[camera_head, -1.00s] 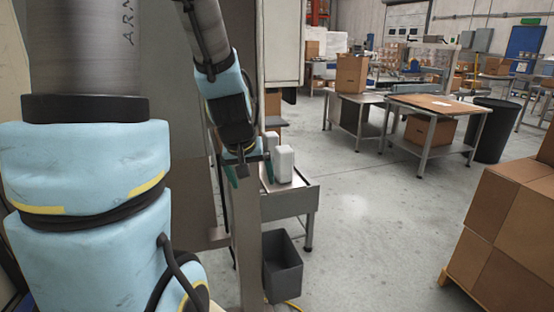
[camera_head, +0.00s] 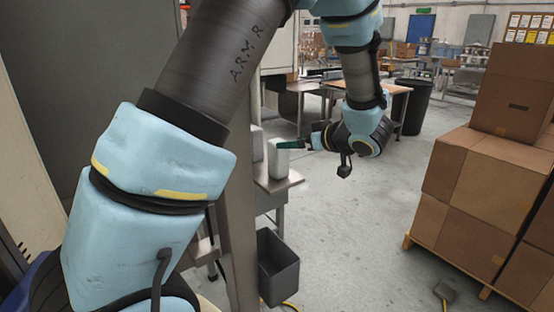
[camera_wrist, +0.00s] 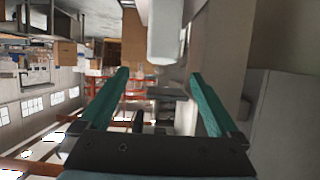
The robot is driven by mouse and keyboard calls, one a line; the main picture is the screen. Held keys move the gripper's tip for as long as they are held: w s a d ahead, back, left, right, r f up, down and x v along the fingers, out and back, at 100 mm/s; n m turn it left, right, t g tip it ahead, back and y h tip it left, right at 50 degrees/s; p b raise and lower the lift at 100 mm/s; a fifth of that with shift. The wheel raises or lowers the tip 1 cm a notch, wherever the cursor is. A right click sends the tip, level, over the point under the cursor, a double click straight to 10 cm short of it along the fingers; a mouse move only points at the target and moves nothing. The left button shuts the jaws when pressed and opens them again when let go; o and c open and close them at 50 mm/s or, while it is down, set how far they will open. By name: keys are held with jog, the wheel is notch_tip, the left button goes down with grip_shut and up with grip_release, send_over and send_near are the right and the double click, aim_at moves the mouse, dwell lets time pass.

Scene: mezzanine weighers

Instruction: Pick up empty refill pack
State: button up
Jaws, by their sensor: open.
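A white, block-shaped refill pack (camera_head: 278,160) stands upright on a small metal table (camera_head: 284,186), beside the grey post. A second pale pack (camera_head: 257,143) stands behind it, partly covered by the post and the front pack. My gripper (camera_head: 292,144) is level with the front pack's upper part, on its right, with its green fingers pointing left. I cannot tell there whether they touch the pack. In the wrist view my gripper (camera_wrist: 159,75) is open with nothing between its fingers. A white pack (camera_wrist: 165,32) shows beyond the fingertips, at the top.
A dark grey bin (camera_head: 278,266) stands on the floor below the small table. Stacked cardboard boxes (camera_head: 480,200) on a pallet fill the right side. A wooden-topped table (camera_head: 395,88) and a black barrel (camera_head: 414,107) stand farther back.

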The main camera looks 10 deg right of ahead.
aim_at(278, 141)
jog(key=shift+p+x, duration=1.05)
jog(key=shift+x, duration=3.3)
jog(key=shift+a+r, duration=0.1)
jog(key=shift+a, duration=0.1)
jog(key=shift+c, duration=0.2)
grip_shut()
